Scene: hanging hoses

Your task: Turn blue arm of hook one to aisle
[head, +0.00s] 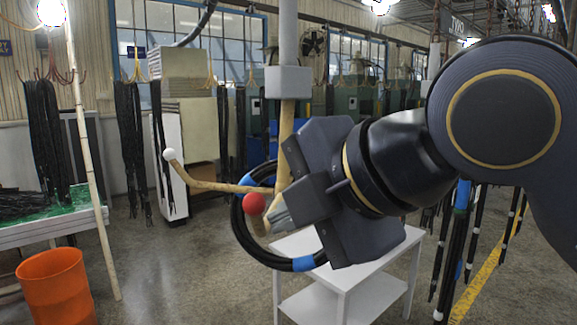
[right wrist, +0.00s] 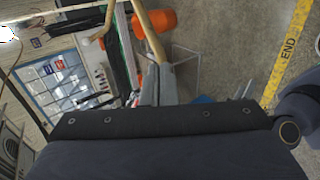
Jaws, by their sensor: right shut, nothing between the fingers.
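A hook hangs on a grey post (head: 288,80) in the head view. One tan arm (head: 205,184) points left and ends in a white ball (head: 169,154). A red ball (head: 254,204) tips a short arm facing me. No blue-tipped arm can be made out; part of the hook is hidden behind my right gripper. A black hose coil (head: 243,233) with blue bands hangs at the hook. My right gripper (head: 277,216) is shut and empty, its fingertips close beside the red-tipped arm; contact is unclear. In the right wrist view a tan arm (right wrist: 149,32) lies just beyond the fingertips.
A white table (head: 350,262) stands below and behind the hook. An orange bin (head: 56,287) stands at lower left, beside a green-topped table (head: 40,220) with black hoses. More hoses hang behind and at right. Open floor lies between the bin and white table.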

